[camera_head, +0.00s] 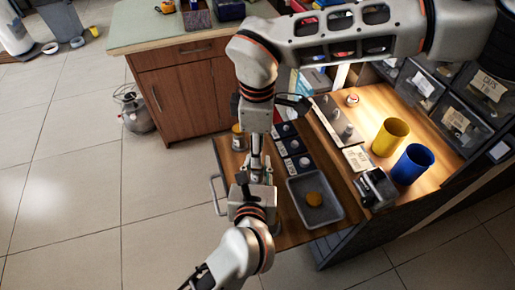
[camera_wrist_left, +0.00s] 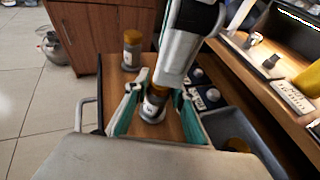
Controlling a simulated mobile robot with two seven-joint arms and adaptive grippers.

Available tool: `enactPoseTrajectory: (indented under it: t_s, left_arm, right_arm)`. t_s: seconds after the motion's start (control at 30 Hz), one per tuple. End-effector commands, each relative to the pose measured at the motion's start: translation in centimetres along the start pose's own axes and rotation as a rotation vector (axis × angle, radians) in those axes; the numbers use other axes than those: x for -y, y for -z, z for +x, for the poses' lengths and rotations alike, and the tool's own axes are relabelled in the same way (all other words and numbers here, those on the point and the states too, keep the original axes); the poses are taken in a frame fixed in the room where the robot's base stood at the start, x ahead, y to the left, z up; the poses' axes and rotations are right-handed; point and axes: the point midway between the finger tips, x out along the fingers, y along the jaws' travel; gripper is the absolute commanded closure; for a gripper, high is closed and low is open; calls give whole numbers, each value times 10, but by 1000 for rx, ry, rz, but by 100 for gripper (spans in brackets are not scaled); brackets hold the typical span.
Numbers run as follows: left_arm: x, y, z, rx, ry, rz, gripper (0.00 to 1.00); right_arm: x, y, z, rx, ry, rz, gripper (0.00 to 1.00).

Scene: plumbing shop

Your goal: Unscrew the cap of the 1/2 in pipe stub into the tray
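A stub with a white label (camera_wrist_left: 152,108) stands upright between the fingers of my left gripper (camera_wrist_left: 160,92); whether they touch it is unclear. Its label is not readable and its top is partly hidden. In the head view my left gripper (camera_head: 255,178) is low over the bench. My right gripper (camera_head: 257,150) points down from above, close over this stub; its fingertips are hard to make out. A second stub with an orange-brown cap (camera_wrist_left: 131,48) stands behind. The grey tray (camera_head: 298,188) lies to the right and holds an orange cap (camera_head: 314,199).
A row of dark blocks with round fittings (camera_head: 291,147) lies behind the tray. A yellow cup (camera_head: 390,137), a blue cup (camera_head: 412,164) and a dark vise-like device (camera_head: 376,188) stand to the right. Drawer bins (camera_head: 475,90) line the bench's back.

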Motion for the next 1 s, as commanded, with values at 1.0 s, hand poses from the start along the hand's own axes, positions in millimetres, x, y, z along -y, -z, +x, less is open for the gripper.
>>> enactPoseTrajectory:
  t_s: [1.0]
  left_arm:
    - [0, 1, -98, -3, 1, -2, 57]
  right_arm:
    - [0, 0, 0, 0, 0, 0, 63]
